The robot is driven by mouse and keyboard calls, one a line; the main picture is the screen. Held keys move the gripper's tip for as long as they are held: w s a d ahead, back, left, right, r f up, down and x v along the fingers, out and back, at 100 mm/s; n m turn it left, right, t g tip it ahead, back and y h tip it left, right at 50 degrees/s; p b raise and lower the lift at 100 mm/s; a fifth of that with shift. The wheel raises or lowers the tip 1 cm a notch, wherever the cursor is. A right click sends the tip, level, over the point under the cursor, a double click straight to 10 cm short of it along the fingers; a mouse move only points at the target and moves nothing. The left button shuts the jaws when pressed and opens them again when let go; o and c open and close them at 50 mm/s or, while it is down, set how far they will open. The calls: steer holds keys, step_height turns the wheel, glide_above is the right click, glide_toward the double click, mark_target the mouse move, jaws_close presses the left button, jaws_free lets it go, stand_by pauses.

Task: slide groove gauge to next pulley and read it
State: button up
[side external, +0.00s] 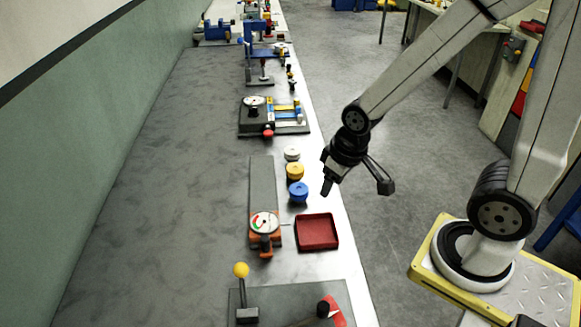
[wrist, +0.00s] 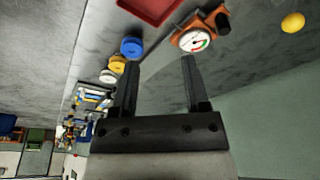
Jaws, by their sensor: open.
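The groove gauge (side external: 264,224) has a white dial with red and green marks on an orange body. It sits at the near end of a grey rail (side external: 263,180). In the wrist view the gauge (wrist: 196,40) is at the top, just beyond the right fingertip. Three pulleys stand in a row to the right of the rail: blue (side external: 298,191), yellow (side external: 294,172) and white (side external: 292,154). In the wrist view the blue pulley (wrist: 131,47) is beyond the left fingertip. My gripper (side external: 355,186) is open and empty, raised near the bench's right edge, apart from the gauge.
A red tray (side external: 317,232) lies right of the gauge. A lever with a yellow ball (side external: 241,270) stands on a plate in front. Farther back, a black fixture with a dial (side external: 273,117) and blue equipment (side external: 262,42) stand on the bench. Bench space left of the rail is clear.

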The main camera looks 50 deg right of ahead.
steer(key=shift+c, duration=0.7)
steer(key=n+g, duration=0.3)
steer(key=n, duration=0.9)
glide_above(265, 237)
step_height(265, 237, down, 7)
steer(key=shift+a, duration=0.1)
steer(key=shift+f, duration=0.1)
steer(key=shift+f, duration=3.8)
jaws_close()
